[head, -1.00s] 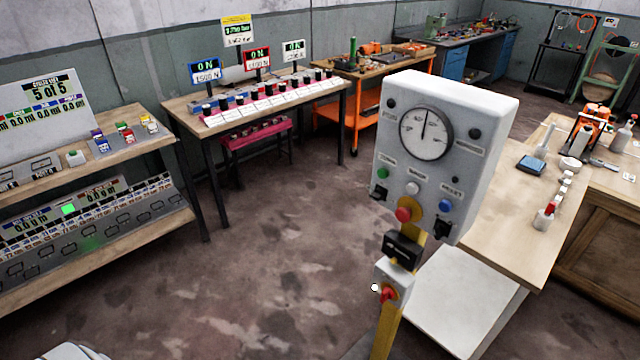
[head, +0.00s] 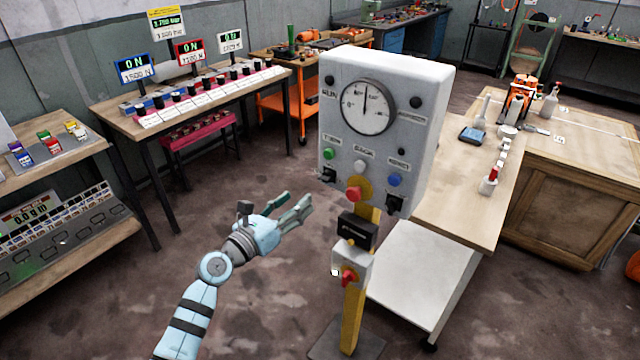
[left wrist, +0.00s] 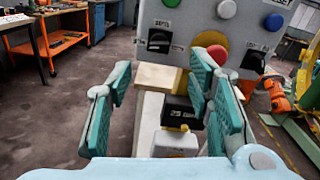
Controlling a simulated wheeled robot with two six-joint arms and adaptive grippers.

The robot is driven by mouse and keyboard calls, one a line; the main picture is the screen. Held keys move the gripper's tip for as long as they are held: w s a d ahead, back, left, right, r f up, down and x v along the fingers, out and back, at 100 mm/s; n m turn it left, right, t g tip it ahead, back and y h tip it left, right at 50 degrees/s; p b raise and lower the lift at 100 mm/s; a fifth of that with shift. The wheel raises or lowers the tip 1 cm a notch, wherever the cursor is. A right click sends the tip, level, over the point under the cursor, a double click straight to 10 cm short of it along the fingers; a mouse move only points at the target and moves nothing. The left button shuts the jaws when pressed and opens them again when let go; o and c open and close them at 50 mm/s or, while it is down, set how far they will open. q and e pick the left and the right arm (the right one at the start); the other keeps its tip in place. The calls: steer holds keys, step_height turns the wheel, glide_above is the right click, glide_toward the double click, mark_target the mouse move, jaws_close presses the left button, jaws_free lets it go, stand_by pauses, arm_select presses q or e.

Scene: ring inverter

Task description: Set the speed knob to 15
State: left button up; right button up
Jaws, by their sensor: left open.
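The grey control box (head: 440,100) stands on a yellow post and has a round dial gauge (head: 365,107). Below its buttons are a left black knob (head: 328,174) and a right black knob (head: 396,204); their labels are too small to tell which is for speed. The left wrist view shows the left knob (left wrist: 158,42) and right knob (left wrist: 253,60), the latter partly hidden. My left gripper (head: 296,208) is open and empty, left of the post and apart from the box. Its spread teal fingers (left wrist: 160,78) face the panel. My right gripper is out of view.
A red mushroom button (head: 353,194), a black module (head: 357,230) and a small box with a red switch (head: 350,272) sit on the post. A white cart (head: 420,275) and wooden bench (head: 465,190) stand to the right.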

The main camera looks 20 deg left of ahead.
mark_target(322, 180)
arm_select(q)
steer(key=b+x, duration=0.1)
steer(key=x, duration=0.2)
steer(key=b+x, duration=0.1)
steer(key=x, duration=0.3)
steer(key=b+x, duration=0.1)
steer(key=x, duration=0.3)
steer(key=shift+a+f, duration=0.1)
steer(key=shift+f, duration=0.15)
steer(key=shift+r, duration=0.15)
steer(key=shift+c, duration=0.2)
jaws_close()
